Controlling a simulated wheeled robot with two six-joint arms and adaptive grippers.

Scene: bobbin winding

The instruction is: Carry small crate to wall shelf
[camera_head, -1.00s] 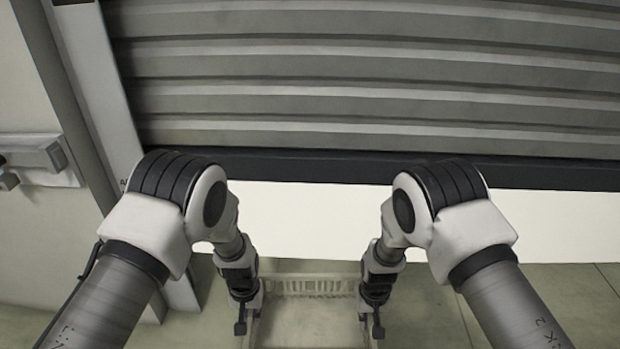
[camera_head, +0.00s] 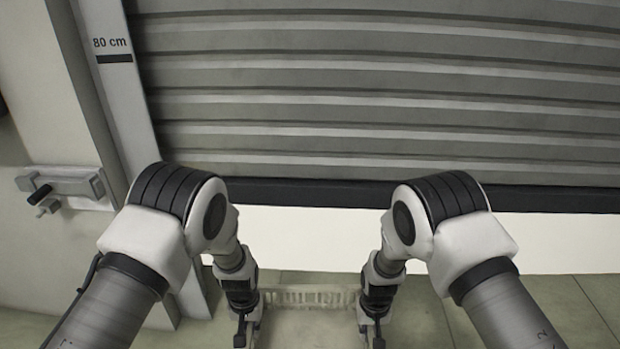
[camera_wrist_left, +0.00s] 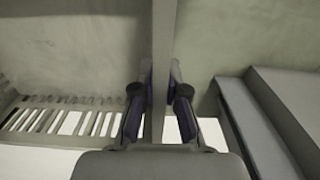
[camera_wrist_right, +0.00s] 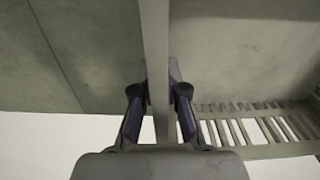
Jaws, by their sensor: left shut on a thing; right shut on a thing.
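The small crate (camera_head: 312,298) is pale, with a slatted far side, low in the middle of the head view; its near part is cut off. My left gripper (camera_head: 246,332) is shut on the crate's left wall, and my right gripper (camera_head: 371,332) is shut on its right wall. In the left wrist view the fingers (camera_wrist_left: 160,100) pinch the thin crate wall (camera_wrist_left: 164,45). In the right wrist view the fingers (camera_wrist_right: 160,100) pinch the opposite wall (camera_wrist_right: 155,45). The visible crate floor looks bare. No wall shelf shows.
A grey roller shutter (camera_head: 380,100) fills the upper view, its dark bottom edge (camera_head: 330,193) above a bright white gap. A post (camera_head: 125,110) marked "80 cm" and a wall with a latch (camera_head: 70,187) stand at left. Green floor (camera_head: 520,310) is clear at right.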

